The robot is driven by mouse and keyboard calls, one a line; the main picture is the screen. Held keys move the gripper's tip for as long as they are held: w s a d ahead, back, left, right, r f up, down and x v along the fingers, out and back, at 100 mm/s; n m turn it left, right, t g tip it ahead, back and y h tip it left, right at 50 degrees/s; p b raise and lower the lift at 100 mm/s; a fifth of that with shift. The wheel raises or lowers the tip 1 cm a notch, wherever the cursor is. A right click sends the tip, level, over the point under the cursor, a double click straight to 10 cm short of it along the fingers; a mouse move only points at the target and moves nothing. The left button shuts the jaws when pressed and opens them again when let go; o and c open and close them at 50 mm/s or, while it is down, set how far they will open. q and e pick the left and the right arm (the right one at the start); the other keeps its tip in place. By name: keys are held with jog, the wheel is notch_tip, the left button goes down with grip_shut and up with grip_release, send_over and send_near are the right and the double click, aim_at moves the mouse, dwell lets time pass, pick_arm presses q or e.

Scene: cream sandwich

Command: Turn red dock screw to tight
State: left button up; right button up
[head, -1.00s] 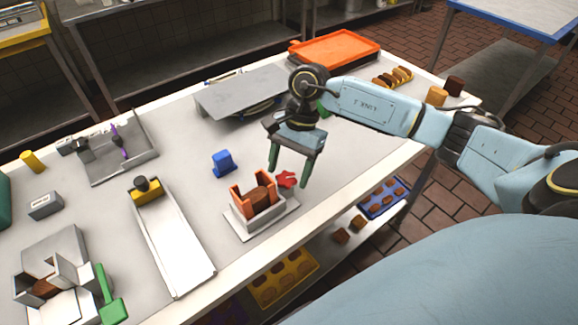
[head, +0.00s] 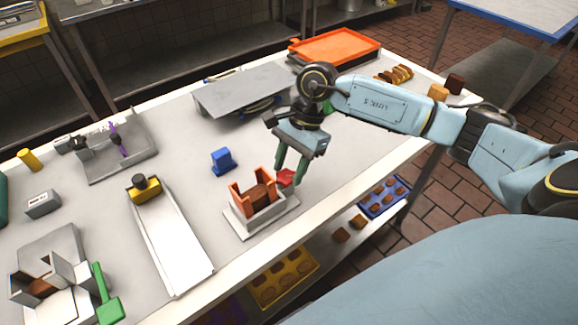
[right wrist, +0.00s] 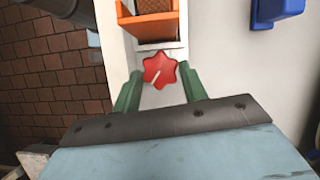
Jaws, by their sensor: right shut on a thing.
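The red dock screw (head: 285,177) is a star-shaped knob at the right side of the white dock (head: 268,222). It also shows in the right wrist view (right wrist: 160,70), with a pale line on its face pointing to the lower left. My right gripper (head: 290,179) is shut on the screw, with one green finger on each side of it. The dock holds an orange bracket (head: 239,199) with a brown piece (head: 259,192) in it. My left gripper is not in view.
A blue block (head: 222,161) stands behind the dock. A long white tray (head: 172,240) with a yellow block (head: 145,188) lies to its left. A grey plate (head: 240,90) and an orange tray (head: 335,50) are at the back. The table edge runs close in front of the dock.

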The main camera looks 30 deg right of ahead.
jog(key=m, duration=0.2)
jog(key=m+t+b, duration=0.1)
jog(key=m, duration=0.1)
jog(key=m+t+b, duration=0.1)
jog(key=m, duration=0.1)
jog(key=shift+s, duration=0.3)
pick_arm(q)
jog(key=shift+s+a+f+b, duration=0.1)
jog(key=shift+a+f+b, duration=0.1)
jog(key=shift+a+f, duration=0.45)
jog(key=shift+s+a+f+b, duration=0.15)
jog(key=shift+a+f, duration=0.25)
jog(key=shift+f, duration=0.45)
pick_arm(e)
jog(key=shift+s+m+t+h, duration=0.1)
jog(key=shift+m+t+h, duration=0.35)
jog(key=shift+m, duration=0.75)
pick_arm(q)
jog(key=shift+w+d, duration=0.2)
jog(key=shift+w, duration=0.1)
pick_arm(e)
jog(key=o, duration=1)
jog(key=shift+c, duration=0.2)
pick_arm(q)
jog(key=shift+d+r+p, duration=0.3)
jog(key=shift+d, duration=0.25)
pick_arm(e)
jog(key=v, duration=1.3)
jog(key=shift+s+d, duration=0.25)
jog(key=shift+r, duration=0.1)
